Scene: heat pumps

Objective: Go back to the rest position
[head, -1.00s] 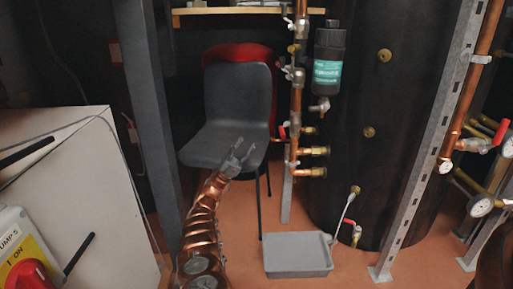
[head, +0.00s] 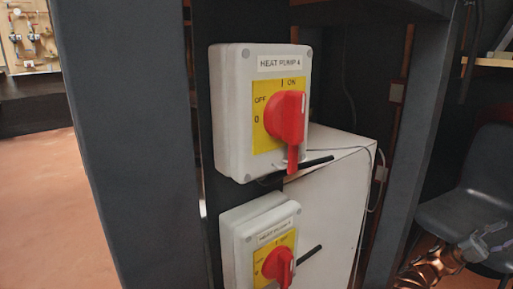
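My gripper (head: 486,241) is at the lower right of the head view, in front of the grey chair. Its two fingers look spread apart, with nothing between them. My arm's shiny copper-toned links run down from it to the bottom edge, and most of the arm is out of view. The gripper is well to the right of the switch boxes and apart from them.
The Heat Pump 4 switch box (head: 232,115), with an upright red handle (head: 287,118), is on a dark post. A second switch box (head: 238,245) is below. A white cabinet (head: 335,190) and grey chair (head: 470,205) stand rightward. Open floor (head: 60,200) lies left.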

